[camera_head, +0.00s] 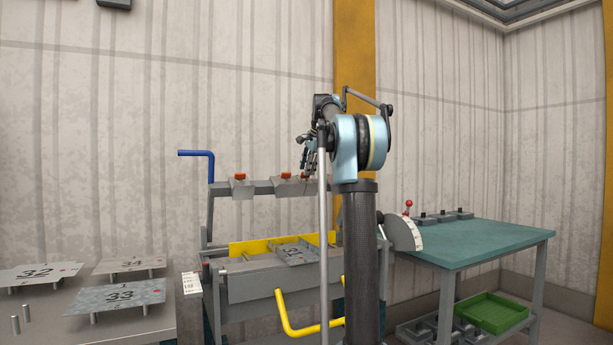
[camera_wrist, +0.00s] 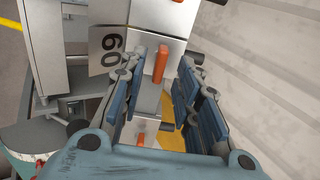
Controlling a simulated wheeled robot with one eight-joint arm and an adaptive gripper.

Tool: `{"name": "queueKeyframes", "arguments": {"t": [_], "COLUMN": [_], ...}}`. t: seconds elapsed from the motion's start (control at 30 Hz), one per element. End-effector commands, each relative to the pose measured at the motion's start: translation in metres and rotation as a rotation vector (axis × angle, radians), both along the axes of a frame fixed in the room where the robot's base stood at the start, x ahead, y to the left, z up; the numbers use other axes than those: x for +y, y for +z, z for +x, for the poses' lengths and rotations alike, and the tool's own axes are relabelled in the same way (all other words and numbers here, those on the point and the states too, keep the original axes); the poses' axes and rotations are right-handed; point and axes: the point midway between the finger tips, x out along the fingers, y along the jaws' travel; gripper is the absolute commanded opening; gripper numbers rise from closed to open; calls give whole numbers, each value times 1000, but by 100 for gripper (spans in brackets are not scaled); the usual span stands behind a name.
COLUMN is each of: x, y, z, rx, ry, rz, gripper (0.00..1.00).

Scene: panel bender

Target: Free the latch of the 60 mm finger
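In the wrist view a grey finger marked "60" (camera_wrist: 112,42) carries an orange latch (camera_wrist: 161,62), which stands out from its plate. My gripper (camera_wrist: 164,66) is open. Its two blue-grey fingers lie left and right of this latch, with a visible gap on each side. In the head view my gripper (camera_head: 309,155) is at the right end of the clamping beam (camera_head: 262,188), close above an orange latch (camera_head: 305,177) that my arm partly hides. The "60" mark cannot be read in the head view.
Other orange latches sit on the beam to the left (camera_head: 239,176) and middle (camera_head: 287,175). A blue crank handle (camera_head: 197,154) rises at the beam's left end. A yellow handle (camera_head: 300,328) is below. A green-topped table (camera_head: 480,240) stands right, a plate table (camera_head: 60,310) left.

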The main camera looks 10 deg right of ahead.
Motion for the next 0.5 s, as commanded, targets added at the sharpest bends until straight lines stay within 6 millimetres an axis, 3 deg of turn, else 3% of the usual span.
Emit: {"name": "queueKeyframes", "arguments": {"t": [0.2,0.5], "x": [3,4], "y": [-18,-22], "z": [11,13], "rx": [0,0], "ry": [0,0], "rz": [0,0], "gripper": [30,30]}}
